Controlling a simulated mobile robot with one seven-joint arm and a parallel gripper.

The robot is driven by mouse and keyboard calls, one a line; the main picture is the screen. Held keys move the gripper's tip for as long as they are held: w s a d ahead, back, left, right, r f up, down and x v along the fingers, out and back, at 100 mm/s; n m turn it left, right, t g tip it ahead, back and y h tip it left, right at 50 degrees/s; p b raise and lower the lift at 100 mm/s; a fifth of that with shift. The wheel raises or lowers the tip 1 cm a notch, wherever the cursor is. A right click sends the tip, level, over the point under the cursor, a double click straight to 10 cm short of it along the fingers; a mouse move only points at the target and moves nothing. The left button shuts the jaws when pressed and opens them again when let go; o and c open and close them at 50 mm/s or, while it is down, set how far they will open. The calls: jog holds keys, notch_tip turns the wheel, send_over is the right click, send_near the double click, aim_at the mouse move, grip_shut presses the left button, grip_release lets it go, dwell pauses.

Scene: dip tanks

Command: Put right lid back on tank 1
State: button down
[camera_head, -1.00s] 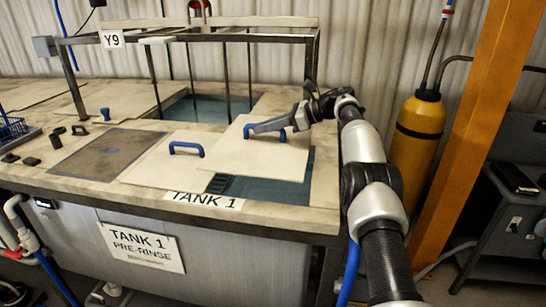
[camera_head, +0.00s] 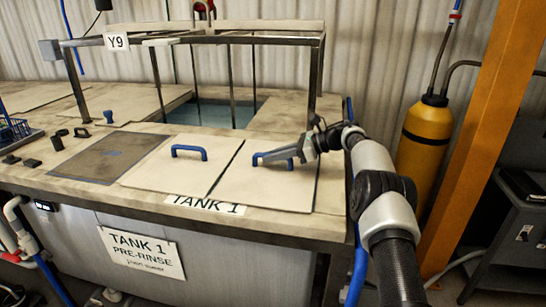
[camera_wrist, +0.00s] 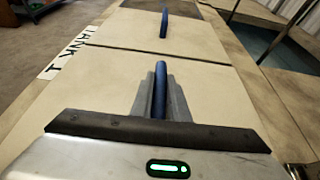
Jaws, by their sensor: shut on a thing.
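The right lid (camera_head: 268,186) is a cream panel with a blue handle. It lies over the right side of tank 1's opening and looks flat, level with the left lid (camera_head: 172,168), with a narrow dark gap between them. My gripper (camera_head: 277,157) is shut on the right lid's blue handle. In the wrist view the gripper's fingers (camera_wrist: 159,92) clasp that handle from both sides, with the right lid (camera_wrist: 105,95) beneath. The left lid (camera_wrist: 190,38) with its own handle lies beyond. The tank opening is covered by the lids.
A steel frame (camera_head: 200,40) marked Y9 stands behind the lids over another open tank (camera_head: 212,112). A dark mat (camera_head: 98,157) and several small dark blocks lie at left. A yellow cylinder (camera_head: 424,140) and an orange post (camera_head: 490,110) stand at right.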

jog(key=shift+r, duration=0.15)
jog(key=c, duration=1.7)
grip_release()
jog(key=shift+d, duration=0.1)
